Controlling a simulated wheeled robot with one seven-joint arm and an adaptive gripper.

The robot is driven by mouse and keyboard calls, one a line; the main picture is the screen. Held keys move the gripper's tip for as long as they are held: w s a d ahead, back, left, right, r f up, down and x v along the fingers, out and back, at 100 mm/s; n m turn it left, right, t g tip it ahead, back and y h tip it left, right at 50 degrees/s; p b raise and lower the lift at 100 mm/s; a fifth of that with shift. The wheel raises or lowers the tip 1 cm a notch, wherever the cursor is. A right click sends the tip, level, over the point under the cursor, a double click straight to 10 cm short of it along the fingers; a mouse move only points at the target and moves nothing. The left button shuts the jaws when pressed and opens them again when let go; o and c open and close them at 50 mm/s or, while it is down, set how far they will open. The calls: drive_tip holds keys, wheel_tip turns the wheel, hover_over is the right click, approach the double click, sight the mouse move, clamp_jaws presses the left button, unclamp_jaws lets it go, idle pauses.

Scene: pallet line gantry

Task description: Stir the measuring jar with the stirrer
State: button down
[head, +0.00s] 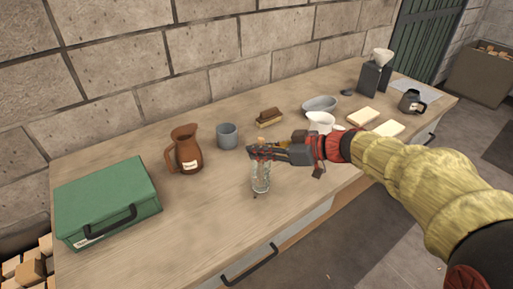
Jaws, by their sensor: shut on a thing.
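My gripper (256,152) is above the front middle of the wooden counter, shut on a thin upright thing that looks like the stirrer. A clear glass vessel, likely the measuring jar (263,180), stands upright on the counter directly below the fingers. Its rim and upper part are partly hidden by my gripper. The stirrer's lower part is hard to make out against the glass, so I cannot tell for sure whether it is inside the jar.
Left are a green case (107,201), a brown jug (187,150) and a grey mug (227,136). A brown block (268,118), grey bowl (320,103) and white jug (321,121) stand behind or right. Pale slabs (363,116) and a dark jug (411,102) lie farther right. Counter left of the jar is clear.

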drive_tip(key=shift+w+d, duration=0.1)
drive_tip(key=shift+w+d, duration=0.3)
drive_tip(key=shift+d, duration=0.15)
drive_tip(key=shift+w, duration=0.1)
idle(0.3)
drive_tip(key=shift+w+a, duration=0.35)
drive_tip(key=shift+w, duration=0.1)
drive_tip(key=shift+a, duration=0.1)
